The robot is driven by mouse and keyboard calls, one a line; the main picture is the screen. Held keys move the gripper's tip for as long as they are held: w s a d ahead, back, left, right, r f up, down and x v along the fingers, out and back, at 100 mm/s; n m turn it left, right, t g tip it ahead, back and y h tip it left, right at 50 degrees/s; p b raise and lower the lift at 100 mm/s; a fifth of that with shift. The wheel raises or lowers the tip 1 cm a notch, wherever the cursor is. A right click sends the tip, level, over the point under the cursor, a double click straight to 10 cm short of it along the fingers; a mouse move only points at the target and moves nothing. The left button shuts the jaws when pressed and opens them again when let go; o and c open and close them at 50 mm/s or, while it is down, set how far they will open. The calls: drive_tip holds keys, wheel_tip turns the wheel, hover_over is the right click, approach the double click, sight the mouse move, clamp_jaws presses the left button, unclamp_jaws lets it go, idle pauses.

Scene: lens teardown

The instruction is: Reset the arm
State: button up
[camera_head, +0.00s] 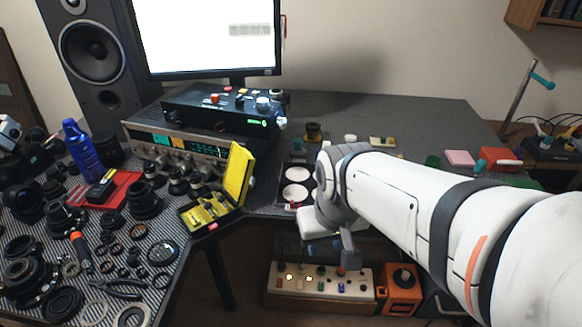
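My white arm (415,205) reaches in from the lower right, across the front of the desk. My gripper (335,246) is at its end, pointing down just off the desk's front edge, above a box with buttons on a lower level. The fingers are small and partly hidden by the wrist, so I cannot tell whether they are open or shut. I see no object clearly held in it.
The desk (390,115) holds lens parts and tools at left, an open yellow case (238,175), a radio-like unit (175,143), and a monitor (205,40). A button box (318,285) and orange box (400,288) sit low in front.

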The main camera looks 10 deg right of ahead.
wheel_tip(320, 180, up, 8)
drive_tip(key=p, duration=0.7)
drive_tip(key=shift+s+f, duration=0.2)
drive_tip(key=shift+c, duration=0.5)
